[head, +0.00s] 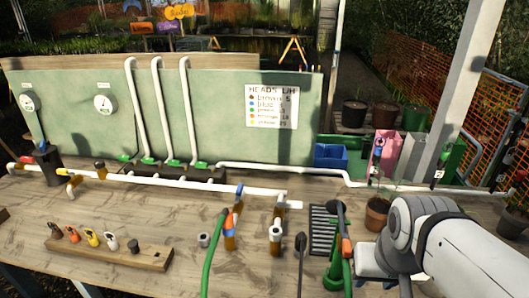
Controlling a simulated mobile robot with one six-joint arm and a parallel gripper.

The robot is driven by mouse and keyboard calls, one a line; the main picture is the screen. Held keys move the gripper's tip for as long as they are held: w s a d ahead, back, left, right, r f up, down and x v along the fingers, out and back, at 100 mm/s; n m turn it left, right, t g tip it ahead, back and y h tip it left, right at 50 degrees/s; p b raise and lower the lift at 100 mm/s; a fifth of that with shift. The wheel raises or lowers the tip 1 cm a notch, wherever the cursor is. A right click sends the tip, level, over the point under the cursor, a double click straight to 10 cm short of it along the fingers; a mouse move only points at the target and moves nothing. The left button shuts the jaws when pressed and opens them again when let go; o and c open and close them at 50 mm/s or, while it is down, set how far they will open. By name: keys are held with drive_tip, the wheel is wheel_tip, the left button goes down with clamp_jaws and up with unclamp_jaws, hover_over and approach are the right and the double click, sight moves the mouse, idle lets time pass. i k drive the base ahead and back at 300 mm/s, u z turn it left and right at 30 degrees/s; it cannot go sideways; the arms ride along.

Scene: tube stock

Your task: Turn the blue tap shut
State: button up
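A small blue tap handle (239,190) stands nearly upright on the long white pipe (190,185) that runs across the bench, left of centre. My gripper's fingertips do not show; the end of the arm is hidden or below the picture's edge. How far the tap is turned is too small to tell.
Another brown fitting (276,225) hangs right of the tap. A black grate (322,230), a green stand (337,265) and a plant pot (377,214) lie between it and my arm. A green board (215,110) stands behind.

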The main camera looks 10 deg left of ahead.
sight(240, 190)
drive_tip(key=z, duration=0.1)
drive_tip(key=k, duration=0.55)
drive_tip(key=u, duration=1.95)
drive_tip(key=i, duration=0.35)
drive_tip(key=z, duration=1.4)
drive_tip(key=i, duration=0.5)
drive_tip(key=u, duration=0.15)
